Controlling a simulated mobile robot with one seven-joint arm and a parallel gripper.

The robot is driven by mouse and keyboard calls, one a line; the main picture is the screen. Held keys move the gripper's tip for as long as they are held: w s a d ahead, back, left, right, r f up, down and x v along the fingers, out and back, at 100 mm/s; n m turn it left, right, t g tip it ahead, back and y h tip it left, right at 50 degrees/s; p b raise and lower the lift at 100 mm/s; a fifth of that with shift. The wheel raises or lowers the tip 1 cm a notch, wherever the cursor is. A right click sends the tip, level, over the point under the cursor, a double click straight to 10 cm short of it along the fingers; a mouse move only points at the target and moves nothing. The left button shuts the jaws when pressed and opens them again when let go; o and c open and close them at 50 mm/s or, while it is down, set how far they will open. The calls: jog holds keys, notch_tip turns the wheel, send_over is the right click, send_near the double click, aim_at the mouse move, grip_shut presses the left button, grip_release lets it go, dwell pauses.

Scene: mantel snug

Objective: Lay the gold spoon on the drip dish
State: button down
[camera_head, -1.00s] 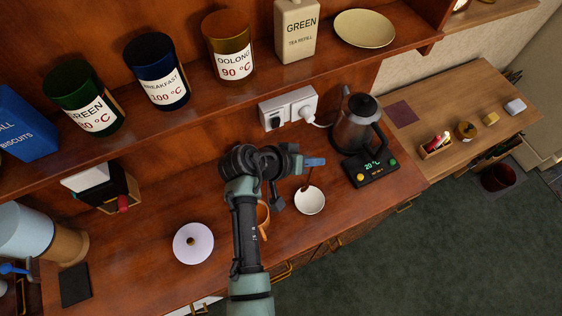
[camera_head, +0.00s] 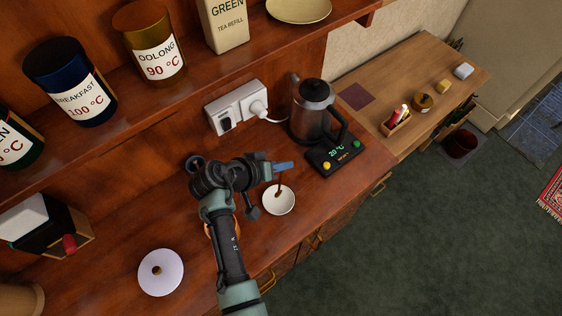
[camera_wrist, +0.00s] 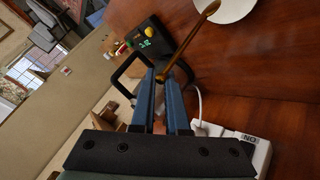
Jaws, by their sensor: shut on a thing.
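My gripper (camera_head: 284,166) is shut on the gold spoon (camera_wrist: 190,41), near one end of it, in the wrist view. The spoon slants away from the blue fingertips toward the white drip dish (camera_wrist: 232,6), which is cut off by the top edge there. In the head view the spoon (camera_head: 279,183) hangs below the fingertips and overlaps the small round drip dish (camera_head: 286,205) on the wooden counter. I cannot tell whether the spoon touches the dish.
A kettle (camera_head: 310,110) on its black base (camera_head: 335,157) stands right of the gripper. A white socket block (camera_head: 236,107) is behind. A white disc (camera_head: 160,272) lies at front left, and an orange cup (camera_head: 208,229) is partly hidden by my arm. Shelf canisters (camera_head: 150,45) stand above.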

notch_tip(320, 180, down, 3)
jog(key=shift+f+b, duration=0.2)
jog(key=shift+b, duration=0.8)
jog(key=c, duration=0.8)
grip_release()
jog(key=shift+c, duration=0.2)
notch_tip(320, 180, up, 7)
jog(key=p, duration=0.6)
jog(key=shift+r, duration=0.15)
